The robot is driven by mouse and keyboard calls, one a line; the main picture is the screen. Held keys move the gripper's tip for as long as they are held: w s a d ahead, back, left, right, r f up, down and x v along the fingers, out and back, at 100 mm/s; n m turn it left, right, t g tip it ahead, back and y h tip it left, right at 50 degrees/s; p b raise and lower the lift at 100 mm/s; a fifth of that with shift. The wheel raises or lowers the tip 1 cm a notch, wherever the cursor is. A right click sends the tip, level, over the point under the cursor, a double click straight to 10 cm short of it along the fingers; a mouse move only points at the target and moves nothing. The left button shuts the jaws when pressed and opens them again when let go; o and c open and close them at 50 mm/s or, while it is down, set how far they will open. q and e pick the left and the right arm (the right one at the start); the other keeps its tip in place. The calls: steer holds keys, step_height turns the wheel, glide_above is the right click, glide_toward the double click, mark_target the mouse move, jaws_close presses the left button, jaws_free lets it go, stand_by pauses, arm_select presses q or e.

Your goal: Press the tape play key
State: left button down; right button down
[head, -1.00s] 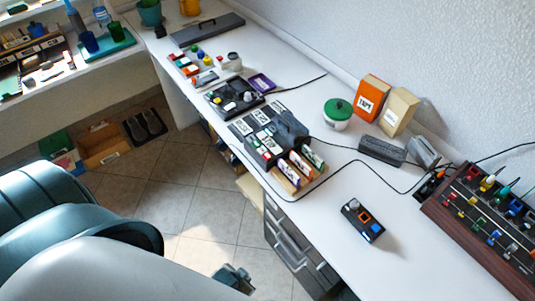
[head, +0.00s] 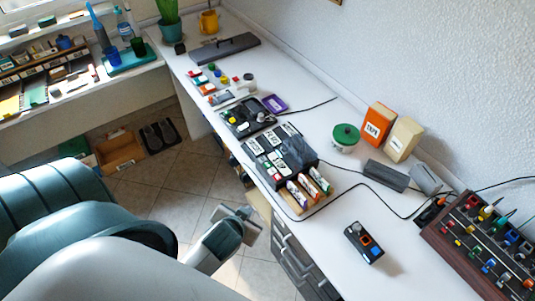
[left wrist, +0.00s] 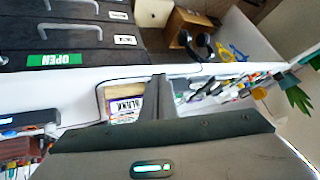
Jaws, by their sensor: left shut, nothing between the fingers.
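A dark tape deck (head: 290,156) with white labels and a few coloured keys sits near the front edge of the white desk. A wooden holder (head: 292,201) with several cassettes stands at its near end. Which key is play is too small to tell. My left gripper (head: 242,217) is shut and empty, out in front of the desk edge and apart from the deck. My right gripper is not in view.
A small black box with orange and blue keys (head: 364,243) lies on the desk. A wooden panel with coloured levers (head: 480,250) stands at the right. Dark drawers (head: 300,265) are below the desk edge.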

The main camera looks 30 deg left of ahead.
arm_select(q)
steer(key=w+a+r+t+y, duration=0.1)
steer(key=w+a+r+t, duration=0.2)
steer(key=r, duration=0.4)
steer(key=w+a+r+n+t+y+p, duration=0.1)
steer(key=w+r+t, duration=0.25)
steer(key=r, duration=0.35)
steer(key=w+a+r+t+y, duration=0.1)
steer(key=w+a+r+t, duration=0.1)
steer(key=w+r, duration=0.35)
steer(key=w+d+r+m+t+h, duration=0.45)
steer(key=d+r+m+h, duration=0.25)
steer(key=r+m+h, duration=0.3)
steer(key=w+d+f+m+g+h, duration=0.3)
steer(key=f+m+g+h, duration=0.15)
steer(key=f+g, duration=0.2)
steer(key=a+f+n+g+y, duration=0.1)
steer(key=a+f+g+y, duration=0.4)
steer(key=a+f, duration=0.5)
step_height(320, 180, down, 3)
steer(key=shift+s+a+f+y+p, duration=0.1)
steer(key=shift+s+a+y+p, duration=0.2)
steer(key=shift+y, duration=0.25)
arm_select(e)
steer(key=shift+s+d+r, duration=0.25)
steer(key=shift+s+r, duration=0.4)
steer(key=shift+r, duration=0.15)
